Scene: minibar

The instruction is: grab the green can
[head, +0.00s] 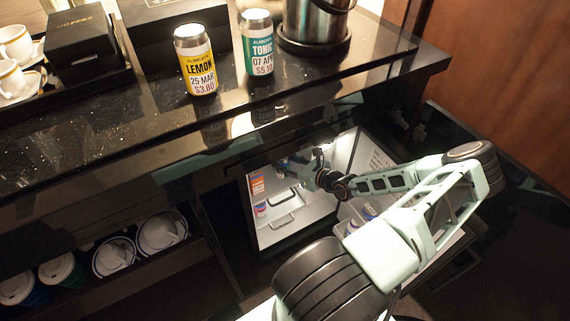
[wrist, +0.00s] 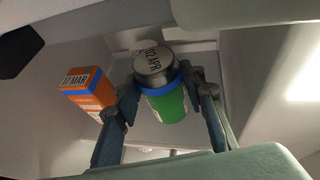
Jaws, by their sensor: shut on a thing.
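The green can (wrist: 167,104) has a blue band near its top and a silver lid marked "02 APR". In the wrist view it stands between the two fingers of my gripper (wrist: 162,106), which is shut on it. In the head view my gripper (head: 292,167) reaches into the open minibar fridge (head: 290,232). The green can cannot be made out clearly there, as my gripper and arm cover that spot.
An orange carton (wrist: 89,87) marked "17 MAR" stands left of the can, close to the left finger. The fridge walls are near my gripper. A yellow lemon can (head: 196,66) and a teal tonic can (head: 258,47) stand on the black counter above.

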